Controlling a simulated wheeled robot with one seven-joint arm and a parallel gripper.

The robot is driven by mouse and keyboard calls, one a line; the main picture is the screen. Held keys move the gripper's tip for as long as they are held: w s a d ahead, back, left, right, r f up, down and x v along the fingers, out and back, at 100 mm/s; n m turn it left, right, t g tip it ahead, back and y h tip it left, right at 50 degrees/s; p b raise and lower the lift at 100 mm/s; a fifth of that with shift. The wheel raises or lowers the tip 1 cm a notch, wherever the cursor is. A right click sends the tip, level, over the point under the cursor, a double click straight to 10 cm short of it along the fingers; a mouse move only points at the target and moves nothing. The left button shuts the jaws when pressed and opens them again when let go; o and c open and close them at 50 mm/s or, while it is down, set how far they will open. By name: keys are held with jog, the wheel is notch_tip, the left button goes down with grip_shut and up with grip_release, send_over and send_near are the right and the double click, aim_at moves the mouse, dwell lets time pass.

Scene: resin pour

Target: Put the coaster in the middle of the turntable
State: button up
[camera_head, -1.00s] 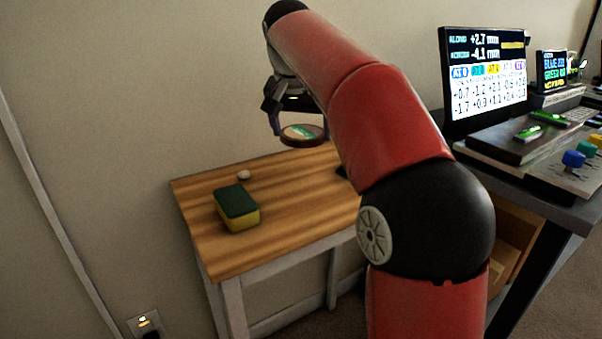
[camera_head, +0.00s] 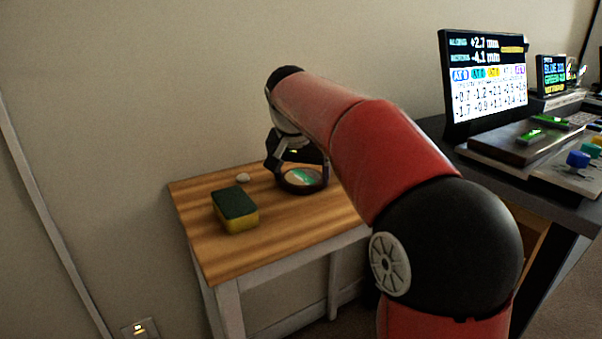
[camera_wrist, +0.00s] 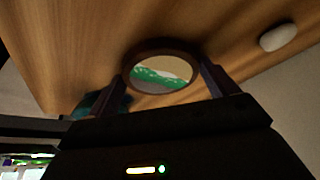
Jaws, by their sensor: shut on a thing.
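The coaster is a round disc with a dark wooden rim and a green and cream face. It shows in the head view (camera_head: 303,177) and in the wrist view (camera_wrist: 163,74). My gripper (camera_head: 300,172) is shut on it; in the wrist view (camera_wrist: 175,85) the fingers are at opposite sides of its rim. The coaster is low over the right part of the wooden table (camera_head: 265,245); I cannot tell if it touches the top. I cannot make out a turntable; my arm hides the table's right end.
A green and yellow sponge (camera_head: 236,210) lies left of my gripper. A small white pebble-like thing (camera_head: 243,178) lies near the wall. A dark teal object (camera_wrist: 103,102) is partly hidden in the wrist view. A desk with a monitor (camera_head: 487,75) stands at right.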

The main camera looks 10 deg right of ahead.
jog(key=o, duration=0.8)
jog(key=shift+f, duration=0.1)
jog(key=shift+o, duration=0.2)
jog(key=p+v, duration=0.2)
jog(key=v, duration=1)
